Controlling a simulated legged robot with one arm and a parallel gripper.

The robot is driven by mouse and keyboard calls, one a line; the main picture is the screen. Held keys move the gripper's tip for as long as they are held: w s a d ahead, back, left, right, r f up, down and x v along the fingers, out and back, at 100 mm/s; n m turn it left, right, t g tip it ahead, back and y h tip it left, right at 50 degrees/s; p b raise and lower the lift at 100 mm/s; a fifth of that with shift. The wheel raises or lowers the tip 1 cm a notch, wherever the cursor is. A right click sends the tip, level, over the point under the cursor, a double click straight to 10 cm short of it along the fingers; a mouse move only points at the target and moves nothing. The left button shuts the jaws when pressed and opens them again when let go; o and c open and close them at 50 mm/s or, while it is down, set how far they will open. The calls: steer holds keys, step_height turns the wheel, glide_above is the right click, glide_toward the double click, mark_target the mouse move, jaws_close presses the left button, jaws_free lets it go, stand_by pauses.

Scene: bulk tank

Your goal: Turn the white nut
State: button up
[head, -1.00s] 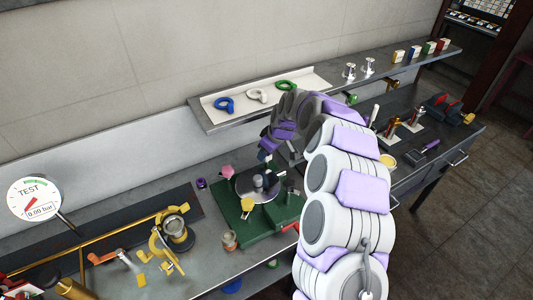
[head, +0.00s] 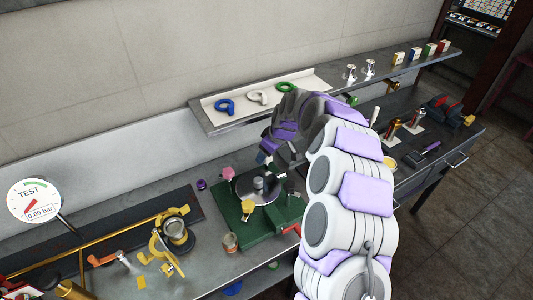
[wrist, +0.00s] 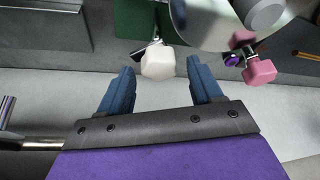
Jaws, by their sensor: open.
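The white nut (wrist: 158,63), a faceted knob on a short metal stem, shows in the wrist view at the edge of the green fixture. My gripper (wrist: 161,74) is open, with its two blue fingers pointing toward the nut. The nut appears between the fingertips, with a visible gap on each side; I cannot tell how far ahead of them it is. In the head view my gripper (head: 270,152) is at the far side of the round metal plate (head: 243,188), and the white nut cannot be made out clearly there.
A pink nut (wrist: 260,72) is right of the white one in the wrist view. A yellow nut (head: 248,207) is on the near side of the green base (head: 233,233). A shelf (head: 205,121) with coloured rings runs behind. A gauge (head: 35,201) stands left.

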steer(key=p+v, duration=0.2)
steer(key=v, duration=1.4)
steer(key=shift+r, duration=0.2)
steer(key=shift+s+d, duration=0.1)
steer(key=shift+d, duration=0.05)
steer(key=s+d+r+m+g+h, duration=0.1)
steer(key=s+d+r+m, duration=0.1)
steer(key=s, duration=0.8)
steer(key=s+d+r+m+g, duration=0.1)
steer(key=s+d+r, duration=0.15)
steer(key=s, duration=0.75)
steer(key=s+d+f+m+h, duration=0.1)
steer(key=s+d+m, duration=0.1)
steer(key=s, duration=0.6)
steer(key=s+d+f+m+g, duration=0.1)
steer(key=s+d+f+m, duration=0.1)
steer(key=s, duration=0.7)
steer(key=s+d+f+m+g+h, duration=0.1)
steer(key=s+d+m, duration=0.3)
steer(key=s, duration=0.5)
steer(key=shift+s+d+f+h, duration=0.3)
steer(key=shift+d+f, duration=0.1)
steer(key=shift+d, duration=0.4)
